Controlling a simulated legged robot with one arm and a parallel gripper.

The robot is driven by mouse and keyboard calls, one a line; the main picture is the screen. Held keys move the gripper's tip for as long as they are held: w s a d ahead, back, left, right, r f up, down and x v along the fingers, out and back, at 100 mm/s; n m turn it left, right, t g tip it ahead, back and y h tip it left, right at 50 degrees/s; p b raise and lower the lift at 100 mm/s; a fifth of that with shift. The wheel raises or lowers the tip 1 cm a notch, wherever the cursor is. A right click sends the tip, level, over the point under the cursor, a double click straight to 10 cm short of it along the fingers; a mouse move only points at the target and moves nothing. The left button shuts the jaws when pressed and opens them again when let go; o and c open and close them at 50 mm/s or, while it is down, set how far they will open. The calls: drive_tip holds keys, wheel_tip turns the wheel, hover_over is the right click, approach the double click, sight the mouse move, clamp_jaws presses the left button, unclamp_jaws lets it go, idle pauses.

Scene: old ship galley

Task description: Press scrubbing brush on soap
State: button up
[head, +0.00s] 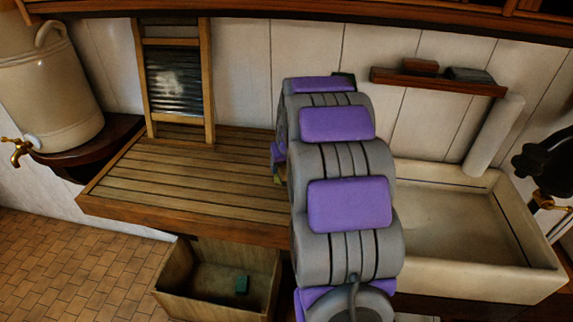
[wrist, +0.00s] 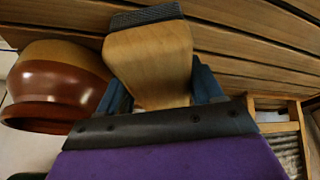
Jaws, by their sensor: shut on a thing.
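My gripper (wrist: 158,84) is shut on a wooden block-shaped brush (wrist: 150,52), its blue fingers on either side. A dark, rough face (wrist: 146,16), apparently the bristles, is on the brush's far end. In the head view my arm hides most of the gripper and brush. They are near the right end of the slatted wooden drainboard (head: 190,178). The soap is not clearly identifiable. A small brown block (head: 420,66) lies on the wall shelf, and a small green block (head: 242,284) lies in the wooden crate below; I cannot tell whether either is soap.
A washboard (head: 175,82) leans on the wall behind the drainboard. A pale sink (head: 455,225) is to the right under the wall shelf (head: 440,84). The crate (head: 172,280) is below. A crock (head: 50,95) stands left. A brown rounded vessel (wrist: 60,82) shows in the wrist view.

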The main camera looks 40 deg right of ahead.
drive_tip(key=shift+d+f, duration=0.2)
drive_tip(key=shift+d, duration=0.45)
drive_tip(key=shift+d+f, duration=0.2)
drive_tip(key=shift+d, duration=0.45)
drive_tip(key=shift+a, duration=1.05)
drive_tip(key=shift+d+f, duration=0.25)
drive_tip(key=shift+d, duration=0.55)
drive_tip(key=shift+a, duration=0.4)
drive_tip(key=shift+a+r, duration=0.15)
drive_tip(key=shift+r, duration=0.05)
drive_tip(key=shift+d+r+p, duration=0.2)
drive_tip(key=shift+r+p, duration=0.15)
drive_tip(key=shift+r, duration=0.35)
drive_tip(key=shift+d+r+p, duration=0.2)
drive_tip(key=shift+r+p, duration=0.15)
drive_tip(key=shift+r, duration=0.35)
drive_tip(key=shift+a+r+p, duration=0.25)
drive_tip(key=shift+r+p, duration=0.3)
drive_tip(key=shift+r, duration=0.7)
drive_tip(key=shift+d+r, duration=0.1)
drive_tip(key=shift+r, duration=0.65)
